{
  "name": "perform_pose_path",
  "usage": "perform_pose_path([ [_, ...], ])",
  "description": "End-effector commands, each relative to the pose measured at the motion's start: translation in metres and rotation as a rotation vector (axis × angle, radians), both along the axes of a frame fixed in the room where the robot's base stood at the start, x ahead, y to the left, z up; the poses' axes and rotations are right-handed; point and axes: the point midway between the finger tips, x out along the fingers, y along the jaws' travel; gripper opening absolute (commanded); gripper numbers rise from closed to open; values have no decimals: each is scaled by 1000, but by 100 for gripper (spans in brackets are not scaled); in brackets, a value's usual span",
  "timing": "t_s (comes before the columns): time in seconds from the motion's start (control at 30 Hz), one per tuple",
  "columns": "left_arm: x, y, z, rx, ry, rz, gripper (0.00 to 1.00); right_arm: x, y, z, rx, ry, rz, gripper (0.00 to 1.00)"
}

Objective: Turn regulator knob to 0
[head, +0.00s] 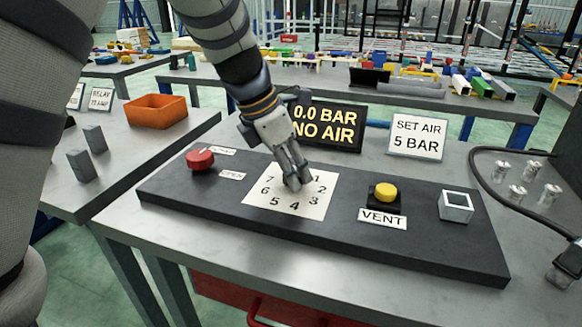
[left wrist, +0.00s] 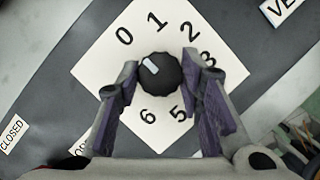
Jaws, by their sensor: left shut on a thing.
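The regulator knob (left wrist: 160,76) is round and black with a white pointer mark. In the left wrist view the mark points up-left, roughly toward the 0 on the white dial plate (left wrist: 103,65). The dial plate also shows in the head view (head: 310,206), where my gripper hides the knob. My left gripper (head: 292,183) reaches down over the dial. Its two fingers (left wrist: 160,70) stand on either side of the knob, shut on it. The display (head: 326,124) reads 0.0 BAR, NO AIR. My right gripper is not in view.
A red knob (head: 200,159) sits left of the dial on the dark panel (head: 420,248). A yellow vent button (head: 386,192) and a square socket (head: 456,206) are to its right. A SET AIR 5 BAR sign (head: 416,137) stands behind. An orange bin (head: 156,110) is at left.

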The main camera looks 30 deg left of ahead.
Motion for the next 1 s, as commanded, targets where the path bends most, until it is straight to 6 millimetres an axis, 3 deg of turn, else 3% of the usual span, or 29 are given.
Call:
perform_pose_path([
  [0.27,0,0,0,-1,0,2,6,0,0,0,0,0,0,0],
  [0.3,0,0,0,-1,0,2,43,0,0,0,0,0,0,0],
  [0.37,0,0,0,0,0,1,54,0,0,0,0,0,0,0],
  [0.7,-1,1,5,0,-2,0,54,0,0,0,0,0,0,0],
  [1.0,-25,16,76,1,-6,1,54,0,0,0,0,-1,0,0],
])
